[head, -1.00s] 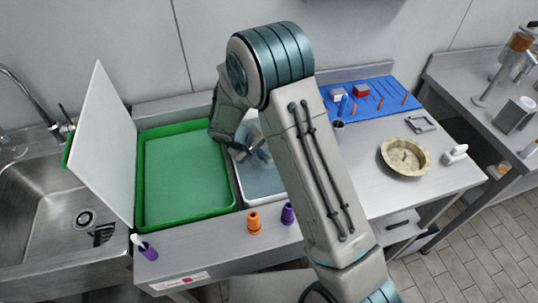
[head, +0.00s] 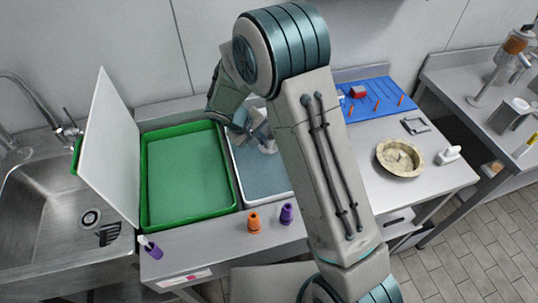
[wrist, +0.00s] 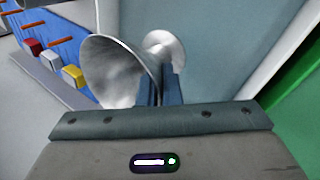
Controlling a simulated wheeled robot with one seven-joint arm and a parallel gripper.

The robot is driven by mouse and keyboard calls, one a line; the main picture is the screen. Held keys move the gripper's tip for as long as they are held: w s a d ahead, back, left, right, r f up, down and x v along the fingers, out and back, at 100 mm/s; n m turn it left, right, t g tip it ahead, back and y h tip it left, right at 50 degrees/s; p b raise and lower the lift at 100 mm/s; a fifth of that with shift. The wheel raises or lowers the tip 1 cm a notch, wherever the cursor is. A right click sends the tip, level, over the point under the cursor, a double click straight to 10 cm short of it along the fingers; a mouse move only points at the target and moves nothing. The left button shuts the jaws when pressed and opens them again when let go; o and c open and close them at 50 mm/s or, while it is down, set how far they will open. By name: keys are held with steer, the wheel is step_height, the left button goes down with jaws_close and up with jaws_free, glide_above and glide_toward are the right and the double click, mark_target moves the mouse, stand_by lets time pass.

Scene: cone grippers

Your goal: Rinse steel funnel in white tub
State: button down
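The steel funnel (wrist: 115,72) shows in the wrist view as a wide shiny cone, its open mouth facing left. My gripper (wrist: 162,80) has its two fingers close together beside the cone and looks shut on the funnel; the exact contact is hidden. A smaller shiny round piece (wrist: 165,48) shows just beyond the fingers; I cannot tell if it belongs to the funnel. In the head view my gripper (head: 262,137) is over the back part of the white tub (head: 238,178), which has a blue-grey inside. My arm hides the tub's right side.
A green tray (head: 145,185) stands left of the tub, with an upright white board (head: 108,150) and a sink (head: 50,225) further left. Orange (head: 254,222) and purple (head: 286,214) pieces stand in front. A beige bowl (head: 400,158) and blue board (head: 375,97) are right.

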steer(key=shift+r+p, duration=0.95)
steer(key=shift+r, duration=1.25)
steer(key=shift+r+p, duration=0.85)
steer(key=shift+r, duration=1.2)
